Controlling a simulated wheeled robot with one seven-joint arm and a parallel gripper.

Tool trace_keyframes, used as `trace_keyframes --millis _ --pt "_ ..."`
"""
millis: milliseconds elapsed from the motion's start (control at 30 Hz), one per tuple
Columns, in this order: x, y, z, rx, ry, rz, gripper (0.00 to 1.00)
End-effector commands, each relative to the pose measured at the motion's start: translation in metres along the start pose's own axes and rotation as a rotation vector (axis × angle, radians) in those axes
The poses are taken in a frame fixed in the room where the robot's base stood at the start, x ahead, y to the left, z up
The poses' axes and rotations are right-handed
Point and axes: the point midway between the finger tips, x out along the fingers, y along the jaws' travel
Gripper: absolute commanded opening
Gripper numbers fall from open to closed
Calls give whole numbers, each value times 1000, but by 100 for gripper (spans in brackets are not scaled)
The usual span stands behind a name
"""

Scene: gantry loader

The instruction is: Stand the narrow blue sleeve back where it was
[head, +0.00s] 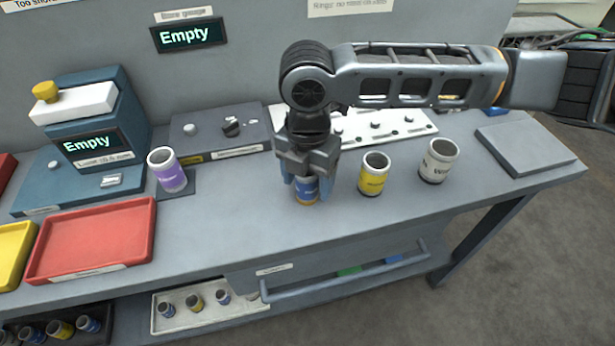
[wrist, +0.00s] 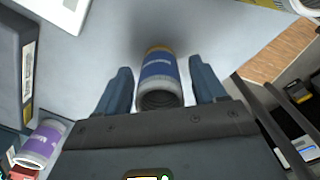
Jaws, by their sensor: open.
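The narrow blue sleeve (head: 307,191) stands upright on the grey bench, its upper part hidden by my gripper in the head view. In the wrist view the blue sleeve (wrist: 158,68) shows its blue label, an orange-yellow band at its far end and its dark open mouth. My gripper (head: 306,184) points down over it. In the wrist view my gripper (wrist: 161,88) is open, one finger on each side of the sleeve, with a visible gap on both sides.
A purple sleeve (head: 168,171) stands on a dark pad to the left. A yellow sleeve (head: 373,175) and a white sleeve (head: 438,161) stand to the right. A red tray (head: 92,240) lies front left. Two displays read "Empty" (head: 188,36). Bare bench lies in front.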

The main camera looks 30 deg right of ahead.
Motion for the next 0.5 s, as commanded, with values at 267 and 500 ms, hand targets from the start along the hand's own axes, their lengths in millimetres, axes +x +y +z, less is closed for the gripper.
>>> trace_keyframes --millis 267,500 --pt "-40 1 0 -2 -2 4 70" --pt "-89 1 0 -1 -2 2 70"
